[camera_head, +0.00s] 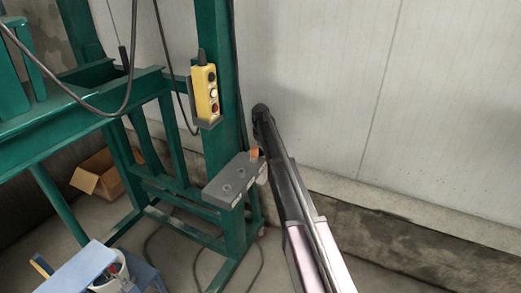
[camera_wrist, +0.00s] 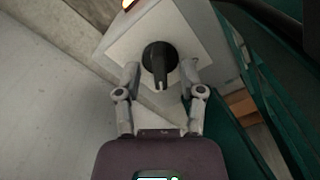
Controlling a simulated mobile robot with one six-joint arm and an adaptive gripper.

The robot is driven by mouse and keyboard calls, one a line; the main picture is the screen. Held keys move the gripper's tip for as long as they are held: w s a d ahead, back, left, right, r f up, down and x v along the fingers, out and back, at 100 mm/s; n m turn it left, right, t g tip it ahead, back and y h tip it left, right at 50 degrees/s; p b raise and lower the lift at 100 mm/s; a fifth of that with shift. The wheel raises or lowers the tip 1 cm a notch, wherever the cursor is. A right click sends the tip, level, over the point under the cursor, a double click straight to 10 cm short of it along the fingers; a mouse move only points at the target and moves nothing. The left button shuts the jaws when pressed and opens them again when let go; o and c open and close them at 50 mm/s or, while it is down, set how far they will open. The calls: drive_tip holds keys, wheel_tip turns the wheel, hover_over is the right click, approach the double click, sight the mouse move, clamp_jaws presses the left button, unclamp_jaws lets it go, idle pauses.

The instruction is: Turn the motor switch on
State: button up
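The motor switch is a black rotary knob (camera_wrist: 159,62) on a pale square plate (camera_wrist: 192,42), seen in the middle of the wrist view. Its handle points down in that picture. My gripper (camera_wrist: 159,74) is open, with one finger on each side of the knob. Gaps show between the fingers and the knob, and contact is not visible. In the head view a grey box (camera_head: 232,180) is fixed to the green frame, with the end of my arm beside its right side. The knob is hidden there.
A yellow push-button pendant (camera_head: 205,92) hangs on the green post (camera_head: 215,140) above the box. A pale wall (camera_head: 320,80) stands close behind. A cardboard box (camera_head: 98,175) and a blue stool (camera_head: 82,270) are at the left. Cables hang nearby.

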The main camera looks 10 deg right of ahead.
sight(260, 150)
drive_tip(key=shift+n, duration=0.4)
drive_tip(key=n, duration=1.3)
drive_tip(key=shift+a, duration=0.1)
drive_tip(key=shift+r+n+p, duration=0.3)
wheel_tip(260, 150, up, 14)
drive_tip(key=p, duration=1.4)
drive_tip(key=s+m, duration=1.1)
drive_tip(key=s, duration=1.7)
drive_tip(key=shift+s+d+f+b, duration=0.15)
drive_tip(key=shift+d+f+b, duration=0.1)
drive_tip(key=shift+f+b, duration=0.2)
